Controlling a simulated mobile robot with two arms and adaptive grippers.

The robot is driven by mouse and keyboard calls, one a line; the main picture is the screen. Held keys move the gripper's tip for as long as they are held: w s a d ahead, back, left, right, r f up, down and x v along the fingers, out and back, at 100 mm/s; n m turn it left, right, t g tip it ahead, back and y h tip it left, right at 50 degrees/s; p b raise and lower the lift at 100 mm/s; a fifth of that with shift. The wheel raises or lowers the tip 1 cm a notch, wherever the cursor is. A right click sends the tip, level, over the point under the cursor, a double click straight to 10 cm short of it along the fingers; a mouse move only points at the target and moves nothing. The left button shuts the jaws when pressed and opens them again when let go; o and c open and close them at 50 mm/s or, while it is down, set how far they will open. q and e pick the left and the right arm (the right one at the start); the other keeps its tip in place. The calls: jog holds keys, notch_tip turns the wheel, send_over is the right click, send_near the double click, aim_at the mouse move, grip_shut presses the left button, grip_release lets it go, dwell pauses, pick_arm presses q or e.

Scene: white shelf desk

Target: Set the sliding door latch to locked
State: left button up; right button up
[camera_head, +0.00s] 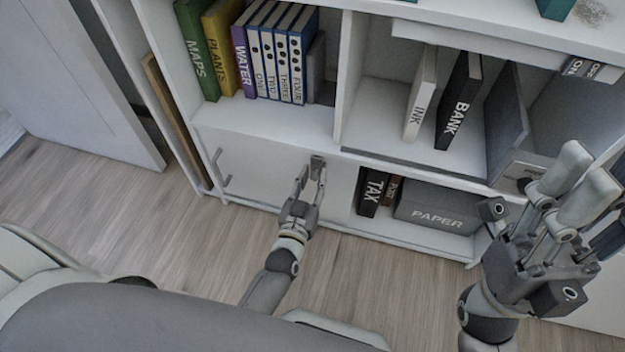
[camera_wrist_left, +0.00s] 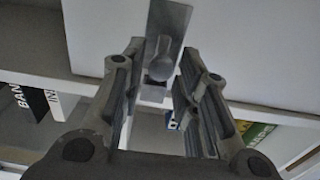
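The white sliding door (camera_head: 262,164) covers the lower left compartment of the shelf desk. Its grey latch (camera_head: 317,161) is at the door's upper right edge. In the left wrist view, the latch plate (camera_wrist_left: 169,22) has a rounded knob (camera_wrist_left: 160,64). My left gripper (camera_head: 310,176) is open at the latch. In the wrist view its fingers (camera_wrist_left: 160,55) stand on either side of the knob, with visible gaps. Contact cannot be told. My right gripper (camera_head: 580,185) is raised at the right, away from the latch; its finger opening is unclear.
A bar handle (camera_head: 221,169) is at the door's left side. A TAX binder (camera_head: 371,191) and PAPER box (camera_head: 437,207) stand in the open lower compartment. Books and binders (camera_head: 273,55) fill the shelf above. Wooden floor (camera_head: 120,215) is clear in front.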

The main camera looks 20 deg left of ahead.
pick_arm(q)
jog(key=shift+o, duration=0.5)
jog(key=shift+f, duration=0.1)
jog(key=shift+s, duration=0.25)
jog(key=s, duration=1.1)
jog(key=shift+s+d, duration=0.2)
jog(key=shift+s, duration=0.1)
